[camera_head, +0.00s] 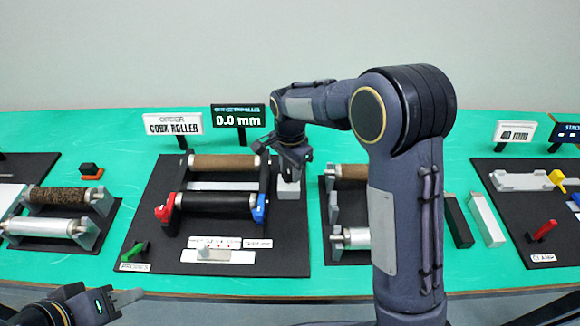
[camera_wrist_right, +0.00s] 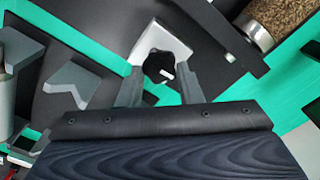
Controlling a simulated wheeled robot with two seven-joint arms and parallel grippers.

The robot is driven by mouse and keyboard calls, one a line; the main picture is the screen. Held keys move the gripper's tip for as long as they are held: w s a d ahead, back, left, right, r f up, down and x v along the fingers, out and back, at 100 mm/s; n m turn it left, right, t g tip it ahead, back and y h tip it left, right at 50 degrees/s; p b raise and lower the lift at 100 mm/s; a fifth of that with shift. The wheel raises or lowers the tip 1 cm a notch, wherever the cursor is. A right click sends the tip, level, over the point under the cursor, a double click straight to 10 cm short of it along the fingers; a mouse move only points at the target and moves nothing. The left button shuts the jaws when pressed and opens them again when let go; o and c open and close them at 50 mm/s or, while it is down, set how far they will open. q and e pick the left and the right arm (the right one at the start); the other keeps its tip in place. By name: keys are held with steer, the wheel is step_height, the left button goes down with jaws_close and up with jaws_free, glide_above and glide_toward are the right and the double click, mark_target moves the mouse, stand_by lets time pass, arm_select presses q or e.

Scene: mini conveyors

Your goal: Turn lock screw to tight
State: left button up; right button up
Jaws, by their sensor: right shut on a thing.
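The lock screw (camera_wrist_right: 158,66) shows in the right wrist view as a black knob with a small white mark, in front of a pale block (camera_wrist_right: 168,38). My right gripper (camera_wrist_right: 160,82) has one finger on each side of the knob and is shut on it. In the head view my right gripper (camera_head: 292,163) is at the right end of the middle roller unit, over the pale block (camera_head: 288,188); the knob is hidden there. My left gripper (camera_head: 125,298) is low at the left, away from the units; its finger gap is unclear.
The middle unit has a cork roller (camera_head: 224,162), a black roller (camera_head: 213,204), a red lever (camera_head: 164,209) and a blue end piece (camera_head: 260,209). A display (camera_head: 238,116) reads 0.0 mm. More roller stands flank it. My right arm hides part of the right unit.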

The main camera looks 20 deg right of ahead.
mark_target(291, 173)
steer(key=shift+m, duration=0.6)
steer(key=o, duration=1)
steer(key=shift+c, duration=0.2)
step_height(291, 173, up, 8)
steer(key=shift+f, duration=0.2)
steer(key=shift+r, duration=0.1)
